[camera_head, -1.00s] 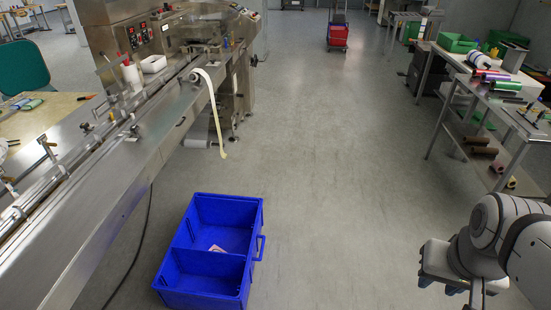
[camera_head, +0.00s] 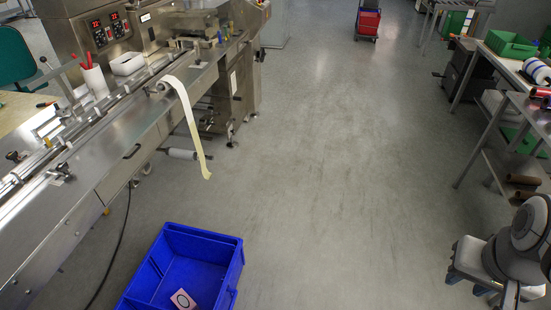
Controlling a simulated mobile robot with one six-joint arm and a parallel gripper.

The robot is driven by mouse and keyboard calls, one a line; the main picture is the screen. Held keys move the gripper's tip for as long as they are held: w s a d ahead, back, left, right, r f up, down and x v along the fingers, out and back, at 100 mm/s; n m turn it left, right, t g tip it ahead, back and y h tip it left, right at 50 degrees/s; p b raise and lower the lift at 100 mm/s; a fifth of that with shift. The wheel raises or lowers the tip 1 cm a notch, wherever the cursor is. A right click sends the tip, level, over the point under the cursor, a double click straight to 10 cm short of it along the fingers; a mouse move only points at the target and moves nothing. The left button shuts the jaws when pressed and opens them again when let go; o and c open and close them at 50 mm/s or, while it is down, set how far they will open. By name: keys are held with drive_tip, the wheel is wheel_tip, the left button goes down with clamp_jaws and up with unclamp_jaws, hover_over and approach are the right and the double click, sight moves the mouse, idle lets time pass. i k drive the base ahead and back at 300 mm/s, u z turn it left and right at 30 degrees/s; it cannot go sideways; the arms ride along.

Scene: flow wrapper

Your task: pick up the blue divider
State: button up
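A blue crate (camera_head: 222,276) stands on the floor at the lower left of the head view, its near end cut off by the bottom edge. A small pinkish-white card with a dark ring (camera_head: 183,300) lies inside it. I cannot make out the blue divider in the current view; the part of the crate where it stood earlier is out of frame. My gripper (camera_head: 490,283) is at the lower right, partly cut off, well apart from the crate. Its fingers are too unclear to tell whether they are open or shut.
A long steel wrapping machine (camera_head: 125,150) runs along the left, with a pale film strip (camera_head: 190,125) hanging off it. A dark cable lies beside the crate. Steel tables (camera_head: 505,95) with green bins stand at the right. The floor (camera_head: 330,190) between is clear.

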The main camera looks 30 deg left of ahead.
sight(219, 253)
drive_tip(key=i, duration=1.9)
drive_tip(key=u, duration=3.65)
drive_tip(key=i, duration=1)
drive_tip(key=z, duration=0.15)
